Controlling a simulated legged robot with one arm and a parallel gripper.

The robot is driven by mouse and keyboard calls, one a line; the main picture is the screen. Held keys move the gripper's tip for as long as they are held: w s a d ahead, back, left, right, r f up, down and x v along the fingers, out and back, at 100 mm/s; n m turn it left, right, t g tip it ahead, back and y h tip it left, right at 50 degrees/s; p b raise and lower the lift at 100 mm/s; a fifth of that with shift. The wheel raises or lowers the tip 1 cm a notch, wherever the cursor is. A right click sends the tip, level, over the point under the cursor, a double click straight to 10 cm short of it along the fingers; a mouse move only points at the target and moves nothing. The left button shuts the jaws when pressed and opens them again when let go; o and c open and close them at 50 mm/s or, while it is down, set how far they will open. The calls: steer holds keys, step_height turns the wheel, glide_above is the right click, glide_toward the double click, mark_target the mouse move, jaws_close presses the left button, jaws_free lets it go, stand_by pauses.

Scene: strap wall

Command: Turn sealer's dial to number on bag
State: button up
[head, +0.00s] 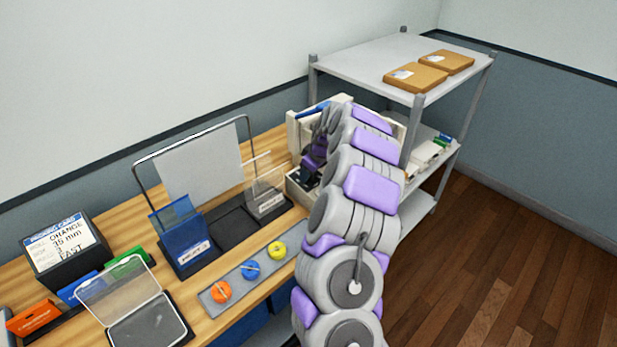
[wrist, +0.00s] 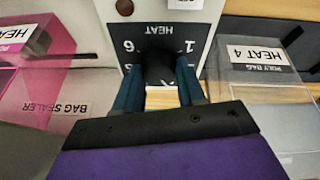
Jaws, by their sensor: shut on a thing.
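In the wrist view, the sealer's dark dial (wrist: 158,65) sits on a plate marked HEAT (wrist: 172,31). A 6 shows at the dial's left and a 1 at its right; the other numbers and the pointer are hidden or unclear. My gripper (wrist: 160,78) is shut on the dial, with one blue finger on each side. A clear bag (wrist: 262,125) at the right carries a label reading HEAT 4, POLY BAG. In the head view, my arm hides much of the area around the gripper.
In the head view, a blue holder (head: 178,235), a clear holder (head: 266,182) and a strip (head: 213,296) with three coloured knobs stand on the wooden bench. A grey shelf (head: 365,60) with boxes stands behind my arm. The floor (head: 510,260) at right is clear.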

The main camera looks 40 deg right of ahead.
steer(key=shift+d+n+b, duration=0.15)
steer(key=shift+n+b, duration=0.6)
steer(key=shift+n, duration=0.25)
steer(key=shift+r, duration=0.15)
steer(key=o, duration=0.8)
steer(key=shift+c, duration=0.2)
steer(key=shift+d+y, duration=0.1)
steer(key=shift+y, duration=0.2)
steer(key=p+v, duration=0.3)
steer(key=v, duration=1.4)
